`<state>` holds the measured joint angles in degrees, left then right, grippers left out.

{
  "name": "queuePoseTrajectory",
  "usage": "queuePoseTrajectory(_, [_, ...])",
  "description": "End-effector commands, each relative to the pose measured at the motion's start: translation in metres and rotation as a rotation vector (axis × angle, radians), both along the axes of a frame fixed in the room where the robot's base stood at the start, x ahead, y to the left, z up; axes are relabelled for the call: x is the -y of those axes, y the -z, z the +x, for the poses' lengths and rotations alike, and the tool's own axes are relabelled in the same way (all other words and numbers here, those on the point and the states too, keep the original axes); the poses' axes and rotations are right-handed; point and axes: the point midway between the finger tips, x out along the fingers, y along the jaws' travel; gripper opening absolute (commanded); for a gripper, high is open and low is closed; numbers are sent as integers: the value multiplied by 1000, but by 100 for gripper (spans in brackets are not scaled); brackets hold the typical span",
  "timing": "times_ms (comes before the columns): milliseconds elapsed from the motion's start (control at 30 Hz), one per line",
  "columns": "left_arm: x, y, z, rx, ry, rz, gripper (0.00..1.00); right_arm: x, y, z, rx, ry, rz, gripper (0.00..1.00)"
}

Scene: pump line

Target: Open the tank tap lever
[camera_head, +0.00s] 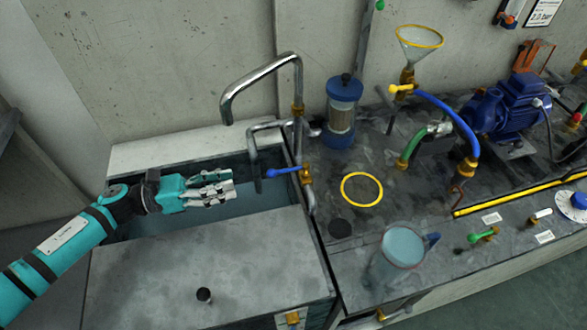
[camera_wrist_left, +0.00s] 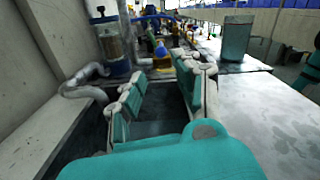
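The tank tap has a blue lever (camera_head: 285,171) on a brass valve body (camera_head: 306,175), beside the upright metal pipe at the right rim of the sunken tank (camera_head: 265,195). The lever points left, toward my left gripper. My left gripper (camera_head: 229,185) is over the tank, left of the lever and apart from it. In the left wrist view its two fingers (camera_wrist_left: 160,82) are spread with nothing between them. The blue lever (camera_wrist_left: 161,50) and brass valve (camera_wrist_left: 162,63) show ahead, beyond the fingertips. My right gripper does not show.
A curved metal spout (camera_head: 262,75) and a lower bent pipe (camera_head: 252,150) stand close to the lever. A blue-capped filter (camera_head: 342,115) is behind it at right. A clear jug (camera_head: 398,250) stands on the bench. A grey lid (camera_head: 210,265) covers the tank's front.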

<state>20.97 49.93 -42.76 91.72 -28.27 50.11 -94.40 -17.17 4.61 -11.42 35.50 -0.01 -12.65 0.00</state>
Motion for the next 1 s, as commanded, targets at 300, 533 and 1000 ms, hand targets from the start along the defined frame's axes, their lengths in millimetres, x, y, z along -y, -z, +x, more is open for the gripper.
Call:
queuePoseTrajectory(300, [68, -5, 14, -1, 6, -3, 33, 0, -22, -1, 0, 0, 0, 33])
queuePoseTrajectory(533, [115, -4, 25, -3, 4, -2, 33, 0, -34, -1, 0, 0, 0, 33])
queuePoseTrajectory(1000, [152, 0, 33, -3, 2, 0, 33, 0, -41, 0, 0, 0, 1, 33])
